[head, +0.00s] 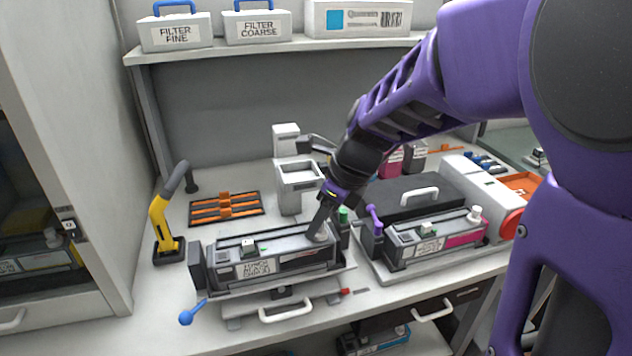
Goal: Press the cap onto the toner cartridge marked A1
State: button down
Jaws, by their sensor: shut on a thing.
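A grey and black toner cartridge (285,263) lies in a cradle at the front middle of the bench. Its label is too small to read, so I cannot tell whether it is marked A1. My gripper (319,227) points down at the right end of this cartridge and is shut on a small pale cap (318,237). The cap is mostly hidden by the fingers, and I cannot tell whether it is seated or just above the cartridge. A second cartridge with a magenta end (435,238) lies to the right, with a white cap (475,214) on its right end.
A blue-knobbed lever (187,316) juts out at the front left. A yellow handheld tool (163,225) and an orange-barred rack (226,207) stand behind. A green-topped item (343,215) and a purple-knobbed lever (373,220) are close right of my gripper.

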jog(key=shift+f, duration=0.15)
dwell(0.5)
jog(key=shift+c, duration=1)
grip_release()
jog(key=shift+p, duration=0.35)
notch_tip(320, 180, up, 5)
jog(key=p, duration=0.5)
jog(key=shift+r, duration=1)
jog(key=shift+c, duration=0.4)
